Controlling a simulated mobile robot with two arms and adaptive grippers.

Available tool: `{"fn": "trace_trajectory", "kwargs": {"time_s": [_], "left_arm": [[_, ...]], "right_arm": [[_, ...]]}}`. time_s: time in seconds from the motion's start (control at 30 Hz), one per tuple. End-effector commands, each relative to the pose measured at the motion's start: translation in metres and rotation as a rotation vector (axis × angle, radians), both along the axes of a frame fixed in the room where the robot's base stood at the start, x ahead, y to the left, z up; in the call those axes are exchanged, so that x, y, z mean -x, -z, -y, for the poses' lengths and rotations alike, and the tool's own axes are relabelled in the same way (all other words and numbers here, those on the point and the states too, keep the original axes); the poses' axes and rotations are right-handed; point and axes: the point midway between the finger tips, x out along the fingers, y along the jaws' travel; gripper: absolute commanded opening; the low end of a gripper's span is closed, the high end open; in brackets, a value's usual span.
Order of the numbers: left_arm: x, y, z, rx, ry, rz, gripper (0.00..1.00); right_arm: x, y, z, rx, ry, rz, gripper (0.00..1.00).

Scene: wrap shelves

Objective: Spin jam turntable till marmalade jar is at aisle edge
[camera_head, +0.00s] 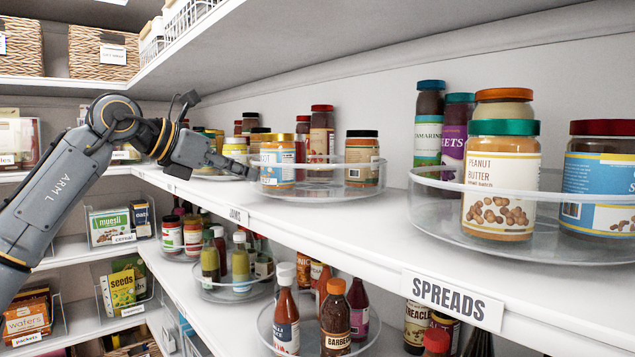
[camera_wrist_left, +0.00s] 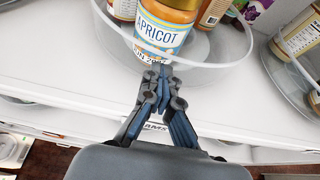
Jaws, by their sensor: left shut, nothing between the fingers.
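The clear jam turntable (camera_head: 325,191) stands on the white shelf above a "JAMS" label (camera_head: 238,215). A gold-lidded jar (camera_head: 278,163) is at its aisle-side left; in the left wrist view its label reads "APRICOT" (camera_wrist_left: 158,28). A dark-lidded jar (camera_head: 361,160) stands at the right, and a red-lidded jar (camera_head: 322,132) at the back. I cannot tell which jar is marmalade. My left gripper (camera_head: 252,173) is shut and empty, its fingertips at the turntable's clear rim (camera_wrist_left: 195,72) in front of the apricot jar. My right gripper is not in view.
A spreads turntable (camera_head: 455,215) with a peanut butter jar (camera_head: 500,185) stands to the right. More jars (camera_head: 235,147) stand behind my left gripper. Lower shelves hold sauce bottles (camera_head: 285,310) on turntables. The shelf front between the two upper turntables is bare.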

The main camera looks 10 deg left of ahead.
Motion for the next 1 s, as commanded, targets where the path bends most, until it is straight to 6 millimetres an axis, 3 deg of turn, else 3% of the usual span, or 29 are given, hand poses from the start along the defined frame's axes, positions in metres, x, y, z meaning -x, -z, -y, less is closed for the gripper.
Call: {"fn": "trace_trajectory", "kwargs": {"time_s": [0.4,0.77,1.0], "left_arm": [[-0.013,-0.003,-0.014,0.003,0.001,0.001,0.00],[-0.015,-0.001,-0.016,0.002,0.002,0.001,0.00],[-0.021,-0.003,-0.021,0.002,0.001,0.000,0.00]], "right_arm": [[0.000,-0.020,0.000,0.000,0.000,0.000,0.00],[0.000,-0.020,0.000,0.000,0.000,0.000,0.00],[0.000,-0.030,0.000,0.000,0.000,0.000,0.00]]}}
